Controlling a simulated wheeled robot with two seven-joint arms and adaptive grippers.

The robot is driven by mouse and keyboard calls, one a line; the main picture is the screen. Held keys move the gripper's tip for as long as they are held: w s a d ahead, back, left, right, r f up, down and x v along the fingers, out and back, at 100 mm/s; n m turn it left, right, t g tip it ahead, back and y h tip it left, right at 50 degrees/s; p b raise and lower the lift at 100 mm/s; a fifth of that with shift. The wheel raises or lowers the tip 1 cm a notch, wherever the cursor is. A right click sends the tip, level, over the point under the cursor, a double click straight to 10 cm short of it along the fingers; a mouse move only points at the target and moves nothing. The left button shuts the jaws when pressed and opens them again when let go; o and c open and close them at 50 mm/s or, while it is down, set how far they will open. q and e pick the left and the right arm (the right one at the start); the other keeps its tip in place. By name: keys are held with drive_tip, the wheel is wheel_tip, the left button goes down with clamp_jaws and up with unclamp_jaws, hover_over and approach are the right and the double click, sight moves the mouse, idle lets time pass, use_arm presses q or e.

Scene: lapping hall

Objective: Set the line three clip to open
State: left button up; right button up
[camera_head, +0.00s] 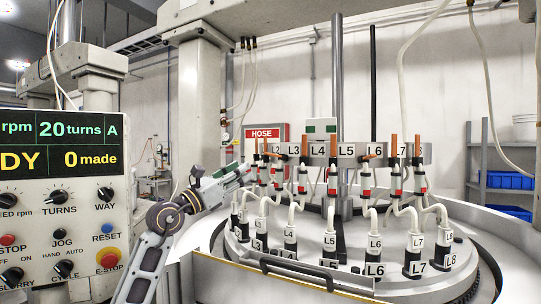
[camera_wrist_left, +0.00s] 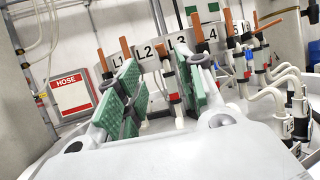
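The line three clip (camera_wrist_left: 174,97), a white body with a red band, shows between my left fingers in the left wrist view, below the L3 label (camera_wrist_left: 180,41). An orange lever (camera_wrist_left: 163,51) stands close to that label; its exact setting is hard to tell. In the head view the L3 label (camera_head: 293,149) sits on the rail, and the clips of the left lines are small and crowded. My left gripper (camera_wrist_left: 160,88) is open, its two green-padded fingers apart with no contact visible. It also shows in the head view (camera_head: 244,173), left of the clips. My right gripper is out of view.
White hoses (camera_head: 408,210) run down to capped ports on the round machine. A control panel (camera_head: 62,200) stands at left. A red HOSE sign (camera_wrist_left: 70,93) is on the wall.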

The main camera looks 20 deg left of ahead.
sight(270, 154)
use_arm(q)
drive_tip(key=shift+w, duration=0.1)
drive_tip(key=p+x, duration=0.3)
drive_tip(key=x, duration=1)
drive_tip(key=shift+d, duration=0.15)
drive_tip(key=shift+w+d+r, duration=0.1)
drive_tip(key=shift+w+d, duration=0.05)
drive_tip(key=shift+w, duration=0.05)
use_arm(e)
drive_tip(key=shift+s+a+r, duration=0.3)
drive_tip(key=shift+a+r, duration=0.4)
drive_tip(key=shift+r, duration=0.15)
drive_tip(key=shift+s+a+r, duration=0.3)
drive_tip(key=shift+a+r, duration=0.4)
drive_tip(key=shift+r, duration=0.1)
use_arm(q)
drive_tip(key=c, duration=0.7)
clamp_jaws()
